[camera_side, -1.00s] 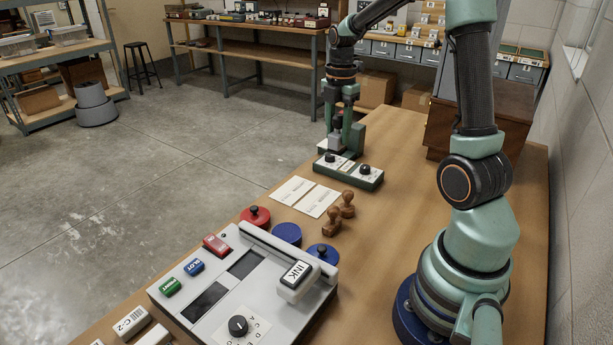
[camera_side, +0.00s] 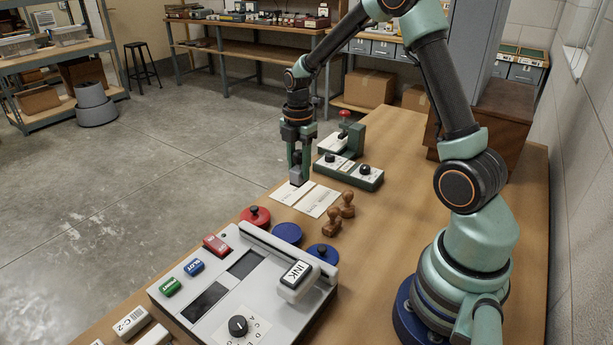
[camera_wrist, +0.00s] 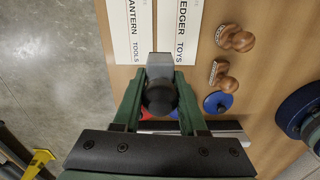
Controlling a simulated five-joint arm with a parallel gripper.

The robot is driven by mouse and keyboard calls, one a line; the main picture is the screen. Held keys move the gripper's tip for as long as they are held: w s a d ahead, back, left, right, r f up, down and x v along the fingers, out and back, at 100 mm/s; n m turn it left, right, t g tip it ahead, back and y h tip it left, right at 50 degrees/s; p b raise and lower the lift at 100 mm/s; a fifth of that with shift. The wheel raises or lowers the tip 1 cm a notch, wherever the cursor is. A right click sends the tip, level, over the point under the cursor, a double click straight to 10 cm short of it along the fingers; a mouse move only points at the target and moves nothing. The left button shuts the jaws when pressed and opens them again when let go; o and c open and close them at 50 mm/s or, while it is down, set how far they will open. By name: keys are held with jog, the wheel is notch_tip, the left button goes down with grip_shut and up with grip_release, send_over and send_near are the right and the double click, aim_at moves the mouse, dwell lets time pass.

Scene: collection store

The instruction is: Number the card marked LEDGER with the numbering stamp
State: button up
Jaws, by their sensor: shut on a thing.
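My gripper (camera_side: 299,158) is shut on the numbering stamp (camera_side: 296,176), a grey block with a dark round knob in the wrist view (camera_wrist: 160,98). The stamp is upright, over or very close to the cards. Whether it touches one cannot be told. The LEDGER card (camera_side: 318,203) is the right one of two white cards in the side view. In the wrist view the LEDGER card (camera_wrist: 179,32) reads "LEDGER TOYS". Beside it lies the LANTERN card (camera_side: 286,193), reading "LANTERN TOOLS" in the wrist view (camera_wrist: 133,32). The stamp hides a little around the cards' near ends there.
Two wooden hand stamps (camera_side: 333,222) stand right of the cards. A red pad (camera_side: 255,217) and blue pads (camera_side: 287,234) lie nearer. A grey inking machine (camera_side: 225,300) fills the front. A green dial box (camera_side: 350,172) and a red-knobbed press (camera_side: 345,130) stand behind the cards.

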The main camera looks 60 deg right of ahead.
aim_at(303, 182)
jog(key=shift+s+f, duration=0.2)
jog(key=shift+f, duration=0.75)
jog(key=shift+s+f, duration=0.15)
jog(key=shift+f, duration=0.85)
jog(key=shift+s+f, duration=0.2)
jog(key=shift+f, duration=0.75)
jog(key=shift+f, duration=0.55)
jog(key=shift+r, duration=0.15)
jog(key=shift+r, duration=3.4)
